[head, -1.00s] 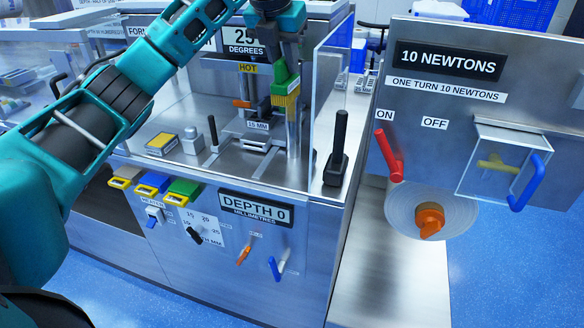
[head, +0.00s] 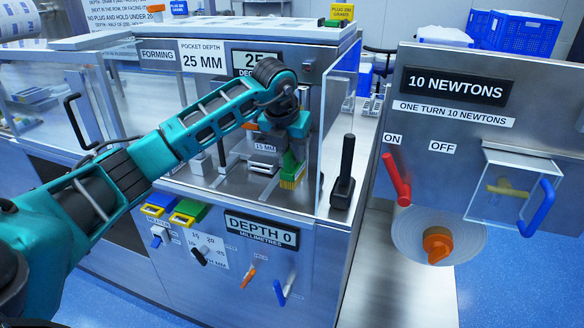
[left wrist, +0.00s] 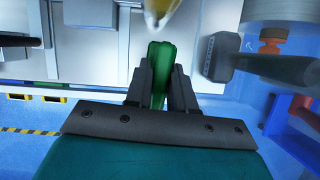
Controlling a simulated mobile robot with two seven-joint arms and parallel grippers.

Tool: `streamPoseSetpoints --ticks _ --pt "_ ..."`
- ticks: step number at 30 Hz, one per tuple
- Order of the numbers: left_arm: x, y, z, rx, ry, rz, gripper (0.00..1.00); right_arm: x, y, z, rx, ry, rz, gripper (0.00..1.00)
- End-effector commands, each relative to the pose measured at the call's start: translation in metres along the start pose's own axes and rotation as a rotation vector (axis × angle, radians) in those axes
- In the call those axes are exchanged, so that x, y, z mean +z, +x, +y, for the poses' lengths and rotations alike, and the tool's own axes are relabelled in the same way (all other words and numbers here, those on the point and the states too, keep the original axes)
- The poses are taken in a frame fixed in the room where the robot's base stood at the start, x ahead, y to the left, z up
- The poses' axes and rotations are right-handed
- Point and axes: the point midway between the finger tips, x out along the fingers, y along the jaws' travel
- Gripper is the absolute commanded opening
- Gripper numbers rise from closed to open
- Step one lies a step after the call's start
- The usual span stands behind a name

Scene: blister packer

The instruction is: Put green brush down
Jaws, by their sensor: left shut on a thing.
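The green brush (head: 290,168) has a green body and yellow bristles that point down. It is in my left gripper (head: 291,150), low over the steel deck (head: 240,196) of the forming station, beside the clear guard. I cannot tell whether the bristles touch the deck. In the left wrist view the green brush (left wrist: 160,75) is between the two dark fingers of my left gripper (left wrist: 160,88), with a blurred pale yellow end beyond it. My right gripper is out of view.
A clear guard (head: 333,130) stands right of the brush, with a black-handled lever (head: 344,175) beyond it. The forming block marked 15 MM (head: 264,147) is just left of the brush.

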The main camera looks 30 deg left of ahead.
Motion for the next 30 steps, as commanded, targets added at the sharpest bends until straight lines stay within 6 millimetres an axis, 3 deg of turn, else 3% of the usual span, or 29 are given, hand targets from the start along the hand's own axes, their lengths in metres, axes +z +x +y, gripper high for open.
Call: streamPoseSetpoints --ticks 12,18,19,27,30 --pt "-0.017 0.040 0.000 0.000 0.000 0.001 0.00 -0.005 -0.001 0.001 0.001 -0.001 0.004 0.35" --pt "-0.017 0.043 0.000 0.000 0.000 -0.001 0.00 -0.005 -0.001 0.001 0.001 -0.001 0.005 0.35" --pt "-0.018 0.043 0.000 0.000 0.000 0.000 0.24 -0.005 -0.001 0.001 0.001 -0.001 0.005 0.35" --pt "-0.017 0.043 0.000 0.000 0.000 -0.001 0.49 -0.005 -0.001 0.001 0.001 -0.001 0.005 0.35" --pt "-0.017 0.042 0.000 0.000 0.000 -0.001 0.49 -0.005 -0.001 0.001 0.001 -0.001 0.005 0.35"
